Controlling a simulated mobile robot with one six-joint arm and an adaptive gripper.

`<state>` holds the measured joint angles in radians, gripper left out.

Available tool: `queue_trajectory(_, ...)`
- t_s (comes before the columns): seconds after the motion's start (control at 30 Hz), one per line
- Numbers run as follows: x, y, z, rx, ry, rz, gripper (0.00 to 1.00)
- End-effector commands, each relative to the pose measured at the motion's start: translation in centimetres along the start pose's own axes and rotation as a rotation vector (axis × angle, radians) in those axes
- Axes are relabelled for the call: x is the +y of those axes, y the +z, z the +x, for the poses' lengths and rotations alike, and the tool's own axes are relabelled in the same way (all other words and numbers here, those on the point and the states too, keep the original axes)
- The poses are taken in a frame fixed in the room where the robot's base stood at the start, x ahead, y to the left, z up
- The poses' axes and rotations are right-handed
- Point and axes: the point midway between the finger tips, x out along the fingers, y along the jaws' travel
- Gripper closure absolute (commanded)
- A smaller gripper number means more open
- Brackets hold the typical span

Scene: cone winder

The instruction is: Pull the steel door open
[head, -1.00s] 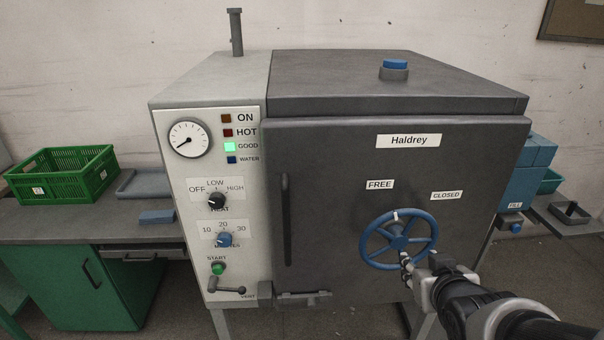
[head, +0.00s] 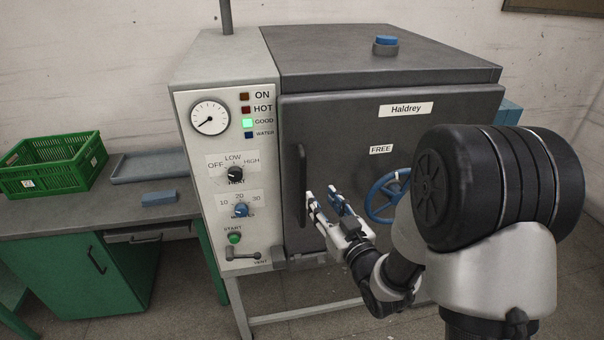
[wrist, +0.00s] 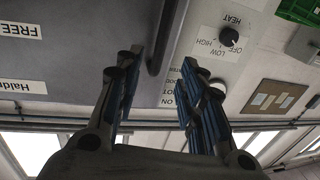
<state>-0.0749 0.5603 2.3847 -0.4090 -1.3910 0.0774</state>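The dark grey steel door (head: 345,140) of the cabinet is shut, as far as I can see. Its upright black bar handle (head: 301,185) is near the door's left edge. The blue handwheel (head: 374,199) is partly hidden behind my arm; its white mark is at the top, below the FREE label (head: 381,149). My gripper (head: 322,193) is open and empty, just right of the handle's lower part. In the wrist view, turned upside down, the handle (wrist: 166,38) lies ahead between the spread fingers (wrist: 162,60), not visibly touched.
The control panel (head: 222,160) with knobs, gauge and a lit green GOOD lamp is left of the door. A small lever (head: 243,254) juts out at the panel's bottom. A bench (head: 75,217) with a green crate (head: 52,165) stands at the left.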

Motion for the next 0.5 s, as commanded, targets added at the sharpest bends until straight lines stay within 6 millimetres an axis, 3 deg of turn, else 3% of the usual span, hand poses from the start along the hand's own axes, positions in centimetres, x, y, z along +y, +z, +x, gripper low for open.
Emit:
queue_trajectory(0.3, -0.1, 0.0, 7.1, 0.001, -0.002, -0.001, 0.64)
queue_trajectory(0.5, -0.1, 0.0, 10.6, 0.001, 0.000, 0.000, 0.64)
